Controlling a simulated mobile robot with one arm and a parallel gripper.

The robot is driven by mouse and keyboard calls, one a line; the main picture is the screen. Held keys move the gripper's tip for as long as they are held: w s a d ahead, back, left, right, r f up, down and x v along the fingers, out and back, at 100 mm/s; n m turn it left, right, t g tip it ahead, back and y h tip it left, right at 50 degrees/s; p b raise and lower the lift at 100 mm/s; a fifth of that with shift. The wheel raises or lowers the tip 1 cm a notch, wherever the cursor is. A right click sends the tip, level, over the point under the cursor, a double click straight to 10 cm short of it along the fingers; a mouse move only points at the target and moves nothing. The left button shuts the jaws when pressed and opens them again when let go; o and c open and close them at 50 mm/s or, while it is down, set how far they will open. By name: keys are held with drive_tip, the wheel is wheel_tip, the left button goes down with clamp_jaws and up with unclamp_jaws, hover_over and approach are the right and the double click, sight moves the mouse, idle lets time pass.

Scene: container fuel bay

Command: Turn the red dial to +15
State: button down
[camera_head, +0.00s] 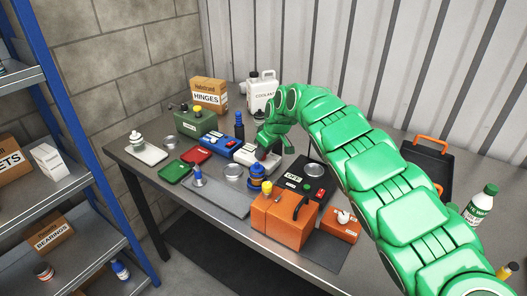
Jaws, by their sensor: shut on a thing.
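My gripper (263,148), at the end of my green arm, points down at the top of a white box (244,156) on the workbench. It is shut on a small part on top of that box, most likely the red dial. My fingers and wrist cover the dial, so its colour, pointer and scale marks cannot be read. The white box lies flat and has a dark marking on its near side.
Close by on the bench (227,207) stand a blue box (219,143), a black OFF box (305,187), a blue bottle (239,127), a blue-and-yellow item (257,180) and an orange case (281,217). A coolant jug (262,92) stands behind my gripper.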

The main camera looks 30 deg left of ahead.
drive_tip(key=shift+r+m+t, duration=0.1)
drive_tip(key=shift+m+t, duration=0.5)
drive_tip(key=shift+m, duration=0.9)
drive_tip(key=c, duration=0.8)
unclamp_jaws()
drive_tip(key=shift+h, duration=0.3)
drive_tip(key=shift+v, duration=3.8)
drive_tip(key=shift+s, duration=0.1)
